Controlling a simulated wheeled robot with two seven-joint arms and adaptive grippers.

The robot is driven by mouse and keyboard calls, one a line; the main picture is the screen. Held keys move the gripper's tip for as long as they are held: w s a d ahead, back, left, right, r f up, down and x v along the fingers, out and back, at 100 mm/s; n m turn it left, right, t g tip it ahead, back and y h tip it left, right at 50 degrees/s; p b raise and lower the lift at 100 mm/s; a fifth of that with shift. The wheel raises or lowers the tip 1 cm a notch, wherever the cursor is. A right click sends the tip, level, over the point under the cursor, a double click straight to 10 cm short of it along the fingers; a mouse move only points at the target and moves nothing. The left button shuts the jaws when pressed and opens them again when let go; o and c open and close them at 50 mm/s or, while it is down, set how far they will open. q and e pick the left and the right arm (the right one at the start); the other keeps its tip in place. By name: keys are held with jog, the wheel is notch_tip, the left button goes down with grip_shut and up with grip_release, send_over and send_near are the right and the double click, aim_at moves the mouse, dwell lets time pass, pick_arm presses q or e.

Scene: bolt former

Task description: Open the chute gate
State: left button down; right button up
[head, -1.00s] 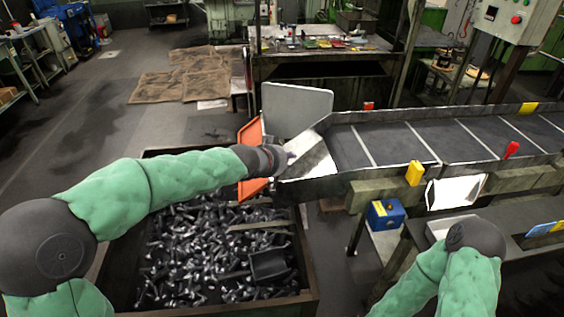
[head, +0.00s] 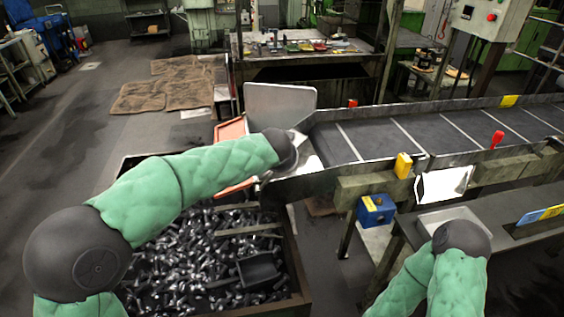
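The orange chute gate (head: 230,131) is at the left end of the conveyor's metal chute (head: 309,166), above the bolt bin. It leans outward to the left, and my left forearm crosses in front of its middle. My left gripper (head: 287,148) is over the chute mouth, just right of the gate. Its fingers are hidden behind the dark wrist, so I cannot tell whether it touches the gate. My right gripper (head: 462,238) is low at the right, over the front of a shallow grey tray (head: 450,217). Its fingers are hidden too.
A bin (head: 297,275) full of loose bolts stands below the chute, with a dark scoop (head: 258,270) in it. A grey upright plate (head: 280,108) rises behind the chute. The conveyor (head: 410,138) runs right. A blue box (head: 376,211) sits beneath it.

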pick_arm(q)
jog(key=shift+w+r, duration=0.2)
jog(key=shift+r, duration=0.35)
jog(key=c, duration=1.2)
grip_release()
jog(key=shift+o, duration=0.9)
jog(key=shift+w+d+f, duration=0.1)
jog(key=shift+w+f, duration=0.05)
jog(key=shift+f, duration=0.1)
jog(key=shift+f, duration=0.15)
jog(key=v, duration=1.2)
